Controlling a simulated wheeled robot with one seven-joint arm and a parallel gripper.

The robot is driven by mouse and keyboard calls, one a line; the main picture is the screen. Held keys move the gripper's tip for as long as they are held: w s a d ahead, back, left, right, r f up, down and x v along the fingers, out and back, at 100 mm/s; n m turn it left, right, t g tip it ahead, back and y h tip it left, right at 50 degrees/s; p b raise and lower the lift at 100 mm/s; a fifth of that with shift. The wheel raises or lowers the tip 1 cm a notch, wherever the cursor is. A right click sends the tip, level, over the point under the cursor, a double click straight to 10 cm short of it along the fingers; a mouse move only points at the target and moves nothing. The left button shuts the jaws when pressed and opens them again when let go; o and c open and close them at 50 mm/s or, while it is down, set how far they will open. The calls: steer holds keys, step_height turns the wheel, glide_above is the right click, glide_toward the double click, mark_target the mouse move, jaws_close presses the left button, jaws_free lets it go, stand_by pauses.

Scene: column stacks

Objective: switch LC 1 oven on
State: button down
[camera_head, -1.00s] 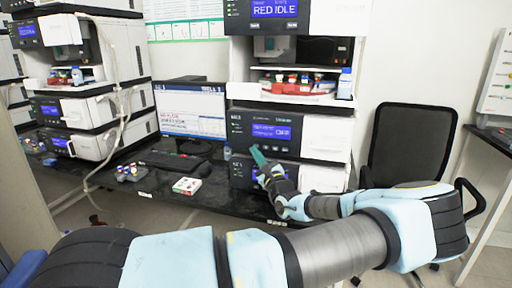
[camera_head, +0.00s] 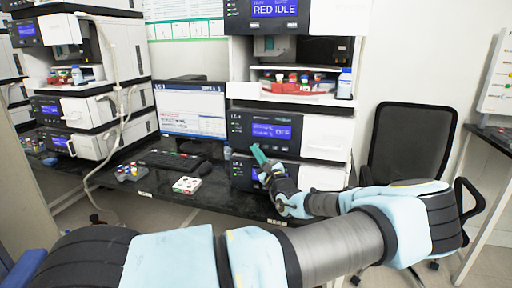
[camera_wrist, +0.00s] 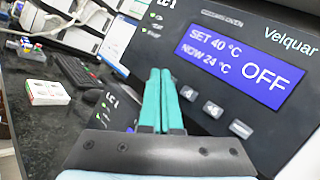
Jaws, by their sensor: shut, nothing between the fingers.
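The LC-1 oven module (camera_head: 264,132) is in the middle of the right-hand stack in the head view. In the wrist view its blue display (camera_wrist: 243,65) reads SET 40 °C, NOW 24 °C and OFF. Below the display are several small grey buttons, among them one at the lower right (camera_wrist: 240,128). My gripper (camera_head: 257,150) is in front of the oven's lower left part. In the wrist view its two teal fingers (camera_wrist: 160,75) are together and empty, left of the buttons. I cannot tell whether the fingertips touch the panel.
Another LC-1 module (camera_head: 244,172) sits directly below the oven. A tray of bottles (camera_head: 292,87) is above it. A monitor (camera_head: 190,108), a keyboard (camera_head: 172,160) and a small white box (camera_head: 187,185) are on the black bench to the left. A chair (camera_head: 412,140) stands at the right.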

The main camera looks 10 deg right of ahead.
steer(key=shift+w, duration=0.15)
stand_by(0.4)
steer(key=shift+s+a+p, duration=0.35)
steer(key=shift+s+p, duration=0.3)
steer(key=shift+s, duration=0.1)
steer(key=shift+s+a+p, duration=0.4)
steer(key=shift+s+p, duration=0.15)
steer(key=shift+s, duration=0.2)
steer(key=shift+s+a+p, duration=0.4)
steer(key=shift+s+p, duration=0.1)
steer(key=shift+s, duration=0.2)
steer(key=shift+s+a+p, duration=0.4)
steer(key=shift+s+p, duration=0.15)
steer(key=shift+s, duration=0.2)
